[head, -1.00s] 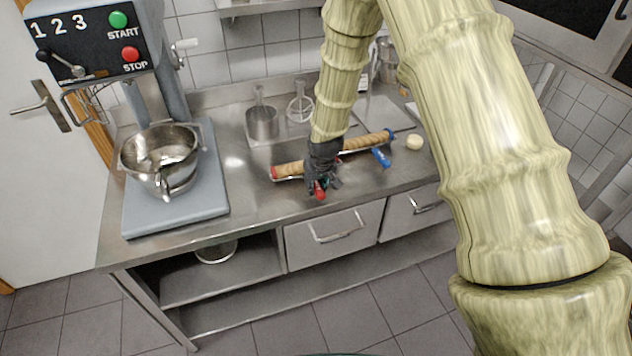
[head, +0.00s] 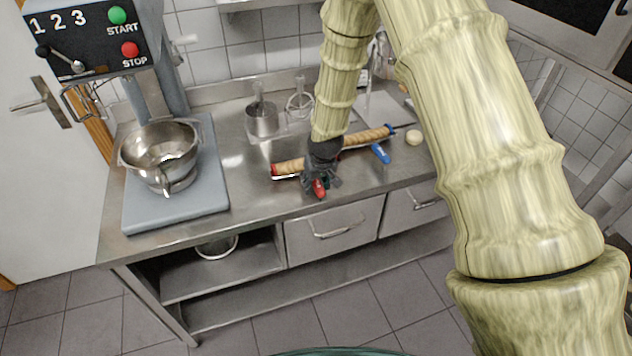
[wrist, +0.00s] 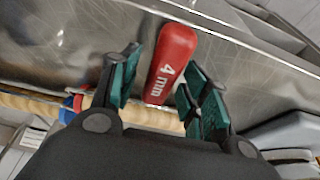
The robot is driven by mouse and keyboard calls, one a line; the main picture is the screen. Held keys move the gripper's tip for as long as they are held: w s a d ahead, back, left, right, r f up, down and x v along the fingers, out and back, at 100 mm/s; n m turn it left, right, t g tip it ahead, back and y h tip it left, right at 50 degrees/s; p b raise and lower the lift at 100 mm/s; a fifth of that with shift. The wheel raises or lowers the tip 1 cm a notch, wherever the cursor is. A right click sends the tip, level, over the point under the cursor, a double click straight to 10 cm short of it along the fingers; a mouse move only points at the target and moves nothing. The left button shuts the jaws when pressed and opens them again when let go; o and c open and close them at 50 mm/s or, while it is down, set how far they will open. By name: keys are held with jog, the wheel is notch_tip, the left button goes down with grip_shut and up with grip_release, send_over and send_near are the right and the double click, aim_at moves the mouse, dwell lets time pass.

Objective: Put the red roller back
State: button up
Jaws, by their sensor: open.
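The red roller (wrist: 173,58), marked "4 mm", lies on the steel worktop. In the head view its red end (head: 319,188) shows just below my gripper (head: 321,180), near the counter's front edge. In the wrist view my gripper (wrist: 165,88) is open, with one teal-padded finger on each side of the roller's near part. I cannot tell whether either finger touches it.
A blue roller (head: 380,154) and a pale ball (head: 414,138) lie to the right. Metal containers (head: 263,120) stand behind. A mixer with a steel bowl (head: 160,155) is at the left. The worktop between mixer and pin is clear.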

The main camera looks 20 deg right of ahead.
jog(key=shift+r, duration=0.1)
jog(key=shift+r, duration=0.2)
jog(key=b+v, duration=0.3)
jog(key=v, duration=0.9)
jog(key=s+f+g, duration=0.1)
jog(key=s+f, duration=0.7)
jog(key=f, duration=0.6)
jog(key=s+f+g, duration=0.1)
jog(key=s+f, duration=0.5)
jog(key=s, duration=0.5)
jog(key=s+f+g, duration=0.1)
jog(key=s+f, duration=0.5)
jog(key=s, duration=0.5)
jog(key=s+f, duration=0.7)
jog(key=s, duration=0.4)
jog(key=shift+m+g, duration=0.4)
jog(key=shift+a+f+b, duration=0.1)
jog(key=shift+f+b, duration=0.05)
jog(key=shift+b, duration=0.15)
notch_tip(320, 180, down, 5)
jog(key=b, duration=0.4)
jog(key=shift+b, duration=0.35)
